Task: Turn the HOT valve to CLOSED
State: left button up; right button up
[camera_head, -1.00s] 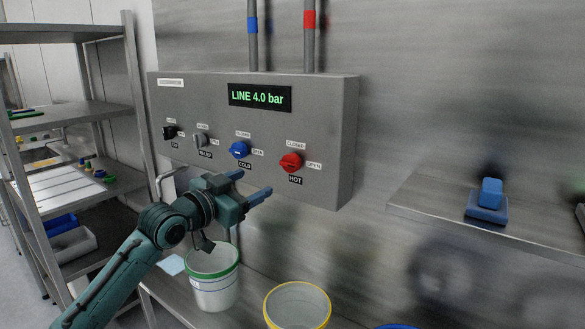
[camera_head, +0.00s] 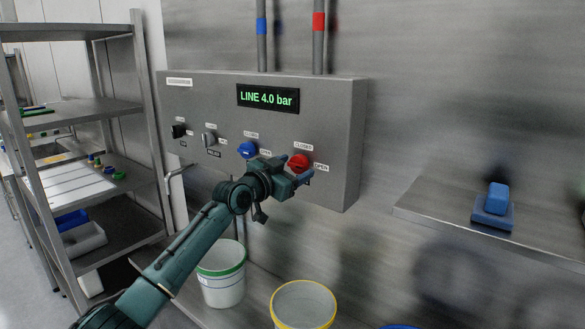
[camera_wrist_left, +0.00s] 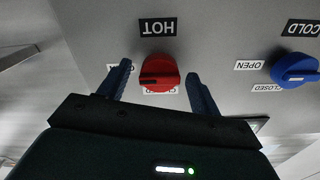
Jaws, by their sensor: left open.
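The red HOT valve knob (camera_head: 299,162) is at the right end of the grey panel's row of knobs. Its CLOSED label (camera_head: 303,147) is above it and its OPEN label (camera_head: 321,168) to its right. My left gripper (camera_head: 303,177) is open at the knob and partly covers the area below it. In the left wrist view, which is upside down, the red knob (camera_wrist_left: 160,73) sits between the two spread fingertips, with gaps showing on both sides. A dark mark on the knob runs roughly sideways; its pointing end is hard to tell.
The blue COLD knob (camera_head: 248,149) is just left of the HOT knob. A display (camera_head: 267,98) reads LINE 4.0 bar. Green-rimmed (camera_head: 221,283) and yellow-rimmed (camera_head: 303,309) buckets stand below. A shelf (camera_head: 430,212) with a blue object (camera_head: 495,204) is at right.

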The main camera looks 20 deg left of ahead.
pick_arm(q)
jog(key=c, duration=1)
